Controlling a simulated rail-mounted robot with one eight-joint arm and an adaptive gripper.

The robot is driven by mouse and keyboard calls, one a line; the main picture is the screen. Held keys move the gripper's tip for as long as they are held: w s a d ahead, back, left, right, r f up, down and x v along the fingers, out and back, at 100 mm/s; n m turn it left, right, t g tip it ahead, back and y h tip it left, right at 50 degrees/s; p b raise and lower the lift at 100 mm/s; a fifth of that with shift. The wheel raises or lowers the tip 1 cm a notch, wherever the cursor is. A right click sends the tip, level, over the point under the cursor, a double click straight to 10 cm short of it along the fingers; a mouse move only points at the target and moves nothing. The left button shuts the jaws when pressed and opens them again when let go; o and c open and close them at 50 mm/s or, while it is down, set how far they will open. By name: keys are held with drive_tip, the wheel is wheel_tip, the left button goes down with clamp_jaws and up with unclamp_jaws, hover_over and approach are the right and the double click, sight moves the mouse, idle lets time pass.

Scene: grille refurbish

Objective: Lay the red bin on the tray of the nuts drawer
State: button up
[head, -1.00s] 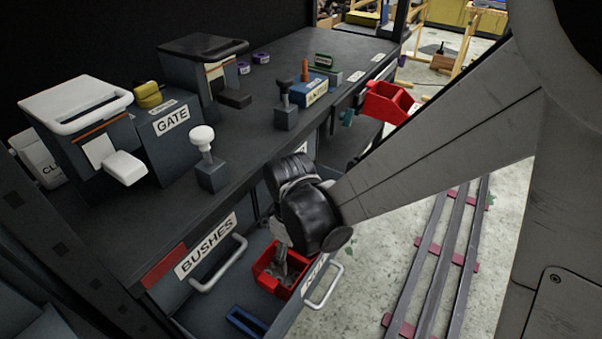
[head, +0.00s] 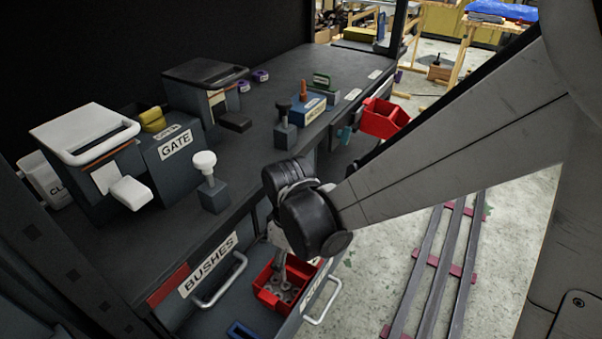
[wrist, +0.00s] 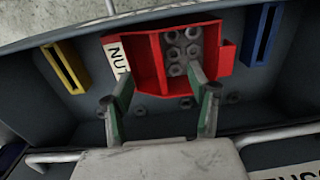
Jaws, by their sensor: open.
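A red bin (head: 268,294) sits in the open drawer below the bench and holds several grey nuts. In the wrist view the red bin (wrist: 147,62) has nuts in its right-hand part, and its left part looks empty. A white card lettered "NU" (wrist: 117,58) shows at its left; the rest of the lettering is hidden. My gripper (wrist: 160,80) is open, its two fingers apart and pointing at the bin's near side. In the head view my gripper (head: 279,272) reaches down at the bin, and my wrist hides part of it. Whether the fingertips touch the bin cannot be told.
The drawer tray (wrist: 150,122) has loose nuts near the bin, a yellow slotted block (wrist: 66,68) and a blue one (wrist: 262,35). A drawer labelled BUSHES (head: 209,265) is at the left. Another red bin (head: 383,118) hangs by the bench's far right edge.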

sight(292, 268)
drive_tip(key=shift+r+p, duration=0.9)
drive_tip(key=shift+r, duration=0.55)
drive_tip(key=shift+d, duration=0.1)
drive_tip(key=s+d+r+m+t+p, duration=0.2)
drive_tip(key=d+r+m+p, duration=0.3)
drive_tip(key=d+r, duration=0.7)
drive_tip(key=s+d+r+m+t+p, duration=0.3)
drive_tip(key=d+r+m+t+p, duration=0.2)
drive_tip(key=d+r, duration=0.8)
wheel_tip(292, 268, up, 3)
drive_tip(key=shift+d+r+m+p, duration=0.15)
drive_tip(key=shift+d+m+p, duration=0.15)
drive_tip(key=shift+m, duration=0.9)
